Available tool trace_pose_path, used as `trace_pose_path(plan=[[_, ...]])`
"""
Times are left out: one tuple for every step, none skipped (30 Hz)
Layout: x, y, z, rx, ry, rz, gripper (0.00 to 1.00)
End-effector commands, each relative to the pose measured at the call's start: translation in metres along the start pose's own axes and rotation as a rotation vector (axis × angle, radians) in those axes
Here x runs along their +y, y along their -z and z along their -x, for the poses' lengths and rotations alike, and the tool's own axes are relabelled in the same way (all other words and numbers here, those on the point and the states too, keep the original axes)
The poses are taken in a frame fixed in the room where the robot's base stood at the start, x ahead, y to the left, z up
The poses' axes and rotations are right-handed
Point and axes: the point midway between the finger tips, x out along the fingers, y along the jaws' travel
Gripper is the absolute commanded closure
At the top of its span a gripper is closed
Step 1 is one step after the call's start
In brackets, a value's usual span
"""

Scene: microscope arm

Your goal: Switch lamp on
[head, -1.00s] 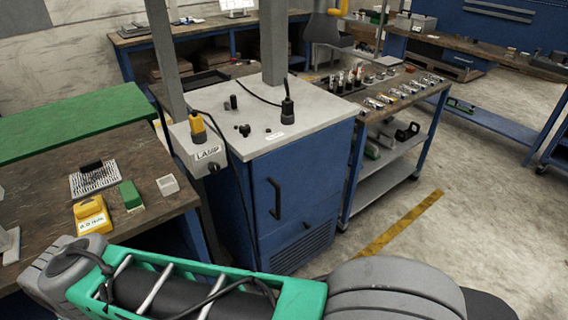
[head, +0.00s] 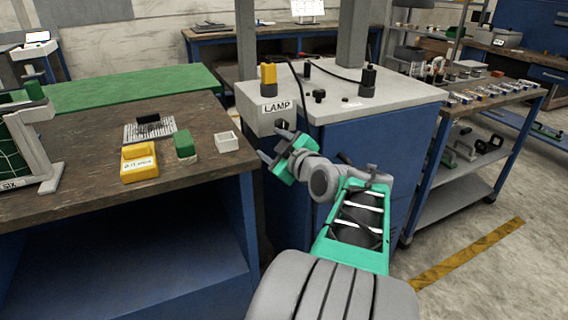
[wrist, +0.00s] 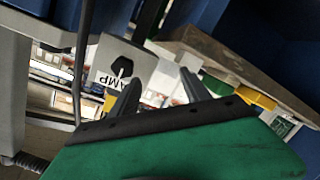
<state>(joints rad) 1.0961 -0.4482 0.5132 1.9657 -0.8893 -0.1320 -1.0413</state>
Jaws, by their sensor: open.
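The lamp box (head: 262,108) is a grey box labelled LAMP with a yellow plug on top, at the corner of the blue cabinet in the head view. A small dark knob (head: 281,124) sits on its front face. The knob also shows in the wrist view (wrist: 122,66), beside the LAMP label. My gripper (head: 272,144) is open, with its fingers just below and in front of the box. In the wrist view its two dark fingers point toward the box, with the knob beyond the left finger. I see no contact with the knob.
The blue cabinet (head: 375,150) with a grey top stands right behind my arm. A tool cart (head: 470,160) stands to the right.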

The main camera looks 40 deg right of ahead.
Motion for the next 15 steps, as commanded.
trace_pose_path(plan=[[0.014,-0.026,0.006,0.021,-0.073,0.033,0.45],[0.024,-0.029,0.011,0.036,-0.106,0.053,0.45],[0.035,-0.031,0.016,0.049,-0.139,0.073,0.45],[0.040,-0.032,0.018,0.055,-0.154,0.082,0.45],[0.045,-0.031,0.018,0.060,-0.166,0.090,0.45],[0.048,-0.030,0.017,0.064,-0.172,0.096,0.45],[0.049,-0.029,0.014,0.066,-0.172,0.097,0.45],[0.050,-0.027,0.009,0.067,-0.171,0.097,0.45],[0.051,-0.026,0.003,0.067,-0.170,0.096,0.45],[0.051,-0.025,-0.003,0.068,-0.168,0.095,0.45],[0.052,-0.025,-0.009,0.067,-0.168,0.095,0.45],[0.053,-0.024,-0.018,0.067,-0.167,0.095,0.45],[0.054,-0.024,-0.024,0.066,-0.167,0.096,0.45],[0.055,-0.023,-0.029,0.067,-0.167,0.095,0.45],[0.056,-0.023,-0.036,0.066,-0.168,0.095,0.45]])
